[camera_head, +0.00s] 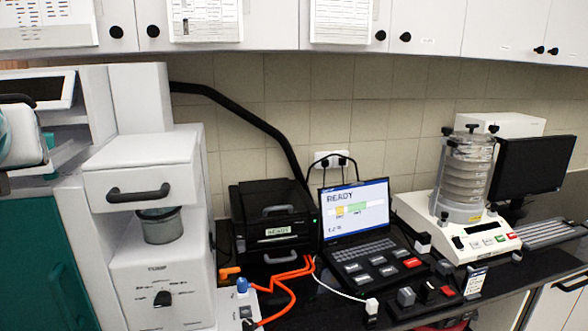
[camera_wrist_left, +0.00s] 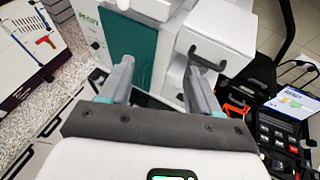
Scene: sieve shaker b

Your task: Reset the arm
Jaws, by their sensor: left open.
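My left gripper (camera_wrist_left: 160,78) shows in the left wrist view with its two grey fingers apart and nothing between them. The fingers point toward the white and teal machine, above and in front of it. Part of what looks like my left arm shows at the left edge of the head view; its fingers cannot be made out there. My right gripper is in neither view.
A white machine with a drawer (camera_head: 141,185) and a metal cup (camera_head: 160,226) stands left. A black box (camera_head: 272,222), a laptop (camera_head: 357,216) and a sieve shaker (camera_head: 467,172) stand along the counter. Orange cables (camera_head: 290,276) lie in front. Wall cabinets (camera_head: 270,20) hang above.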

